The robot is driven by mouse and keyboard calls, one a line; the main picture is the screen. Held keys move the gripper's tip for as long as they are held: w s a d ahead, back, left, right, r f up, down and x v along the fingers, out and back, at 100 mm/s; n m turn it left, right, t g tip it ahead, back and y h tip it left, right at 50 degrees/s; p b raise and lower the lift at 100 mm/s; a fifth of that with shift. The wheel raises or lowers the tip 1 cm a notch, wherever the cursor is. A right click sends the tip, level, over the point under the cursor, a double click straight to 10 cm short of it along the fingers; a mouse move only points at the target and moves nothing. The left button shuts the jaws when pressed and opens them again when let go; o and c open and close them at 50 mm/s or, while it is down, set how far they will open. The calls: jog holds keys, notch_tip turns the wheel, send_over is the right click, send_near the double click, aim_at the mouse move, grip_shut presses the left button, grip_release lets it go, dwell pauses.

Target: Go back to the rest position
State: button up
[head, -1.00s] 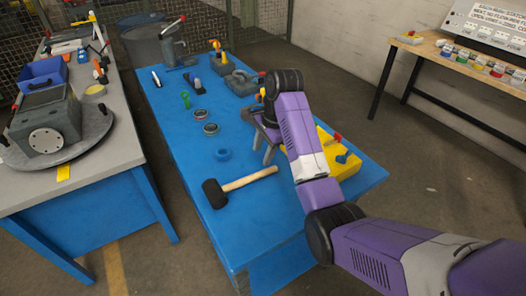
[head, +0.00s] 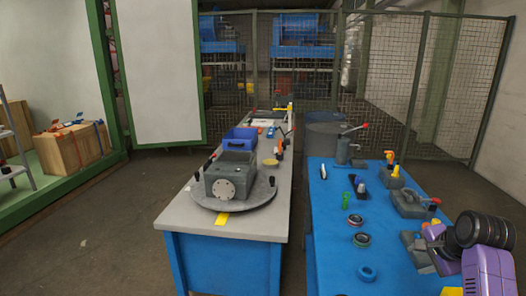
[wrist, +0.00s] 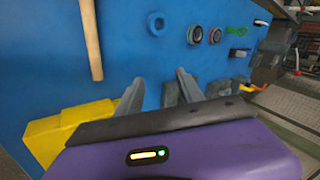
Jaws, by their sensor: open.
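My gripper (wrist: 158,92) shows in the wrist view with its two grey fingers apart and nothing between them. It is above the blue table (wrist: 120,60). In the head view my purple arm (head: 488,270) is at the right edge, and part of the gripper (head: 432,262) shows beside it over the blue table (head: 330,215). A yellow block (wrist: 50,135) lies at the left of the fingers in the wrist view. A wooden hammer handle (wrist: 90,40) is above it.
A blue ring (head: 367,273), two dark round parts (head: 361,239) and a grey vise-like tool (head: 410,203) lie on the blue table.

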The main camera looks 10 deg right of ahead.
jog(key=s+a+f+n+t+h+b, duration=0.1)
jog(key=s+a+f+n+t+h, duration=0.25)
jog(key=s+a+n+t, duration=0.9)
jog(key=s+a+n+g+y, duration=0.1)
jog(key=s+a, duration=0.4)
jog(key=s, duration=0.5)
jog(key=s+a+n+g+y+b, duration=0.1)
jog(key=s+a+n+g+y, duration=0.1)
jog(key=s+a, duration=0.4)
jog(key=s+a+n+g+y, duration=0.1)
jog(key=s+a, duration=0.5)
jog(key=s, duration=1)
jog(key=shift+a+f+n+y, duration=0.15)
jog(key=shift+a+n+y, duration=0.05)
jog(key=shift+n+y, duration=0.4)
